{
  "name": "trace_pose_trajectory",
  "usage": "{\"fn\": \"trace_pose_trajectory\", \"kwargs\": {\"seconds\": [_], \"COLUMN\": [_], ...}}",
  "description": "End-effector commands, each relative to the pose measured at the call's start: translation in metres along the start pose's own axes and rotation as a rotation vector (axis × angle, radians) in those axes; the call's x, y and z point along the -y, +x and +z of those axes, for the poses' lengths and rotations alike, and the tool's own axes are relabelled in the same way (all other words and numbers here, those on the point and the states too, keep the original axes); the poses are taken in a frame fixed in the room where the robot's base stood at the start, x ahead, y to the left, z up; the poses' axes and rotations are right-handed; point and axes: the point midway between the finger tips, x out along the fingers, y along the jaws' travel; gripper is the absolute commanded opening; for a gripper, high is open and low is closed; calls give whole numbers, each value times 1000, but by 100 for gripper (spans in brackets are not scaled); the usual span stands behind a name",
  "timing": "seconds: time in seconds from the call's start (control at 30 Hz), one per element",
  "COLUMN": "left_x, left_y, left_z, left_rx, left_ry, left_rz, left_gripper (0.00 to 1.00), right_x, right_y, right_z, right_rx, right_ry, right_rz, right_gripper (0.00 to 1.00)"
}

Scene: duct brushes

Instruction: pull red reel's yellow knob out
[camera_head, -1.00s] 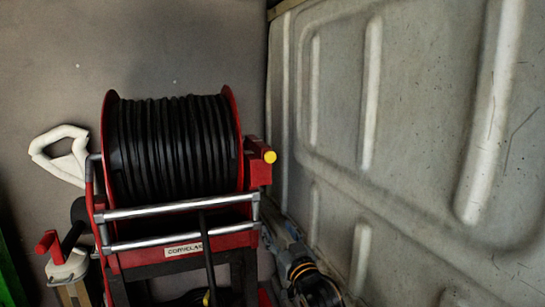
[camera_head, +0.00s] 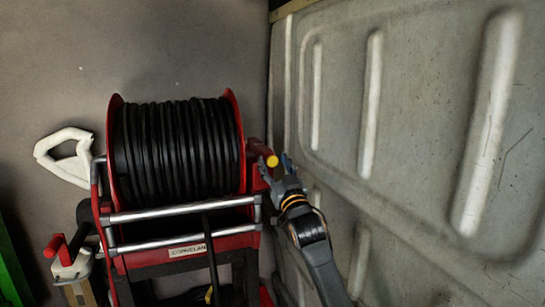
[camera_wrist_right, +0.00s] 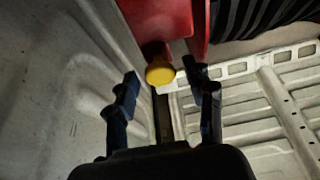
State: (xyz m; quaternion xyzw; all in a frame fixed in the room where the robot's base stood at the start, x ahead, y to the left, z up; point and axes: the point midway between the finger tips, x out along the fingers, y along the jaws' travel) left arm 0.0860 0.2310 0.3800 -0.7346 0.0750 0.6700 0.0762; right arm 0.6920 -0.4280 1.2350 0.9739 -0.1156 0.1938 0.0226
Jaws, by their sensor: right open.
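The red reel (camera_head: 116,175) carries a thick coil of black hose (camera_head: 180,150) and stands left of centre in the head view. Its yellow knob (camera_head: 272,161) sticks out at the end of a red part on the reel's right side. My right gripper (camera_head: 286,164) is beside the knob in the head view. In the right wrist view my right gripper (camera_wrist_right: 158,80) is open, with one finger on either side of the yellow knob (camera_wrist_right: 160,72). The knob lies near the fingertips. Whether a finger touches it I cannot tell. My left gripper is not in view.
A grey ribbed wall panel (camera_head: 420,130) stands close on the right of my arm. Chrome bars (camera_head: 180,208) cross the reel's front. A white looped handle (camera_head: 65,155) and a device with a red handle (camera_head: 68,255) are at the left.

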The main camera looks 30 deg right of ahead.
Motion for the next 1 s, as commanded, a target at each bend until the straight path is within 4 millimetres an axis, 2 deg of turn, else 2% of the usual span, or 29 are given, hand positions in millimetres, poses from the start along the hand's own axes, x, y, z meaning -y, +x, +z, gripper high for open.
{"fn": "trace_pose_trajectory", "kwargs": {"seconds": [0.03, 0.2, 0.47, 0.73, 1.0], "left_x": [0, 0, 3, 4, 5], "left_y": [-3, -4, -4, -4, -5], "left_z": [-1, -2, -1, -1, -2], "left_rx": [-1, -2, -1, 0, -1], "left_ry": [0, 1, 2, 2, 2], "left_rz": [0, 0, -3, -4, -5], "left_gripper": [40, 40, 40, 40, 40], "right_x": [0, 0, 0, 0, 0], "right_y": [7, 15, 16, 16, 16], "right_z": [-1, 0, 1, 0, 0], "right_rx": [0, 0, 0, 0, 1], "right_ry": [0, 0, -1, -1, 0], "right_rz": [0, -1, -1, -1, -1], "right_gripper": [53, 53, 53, 0, 0]}}
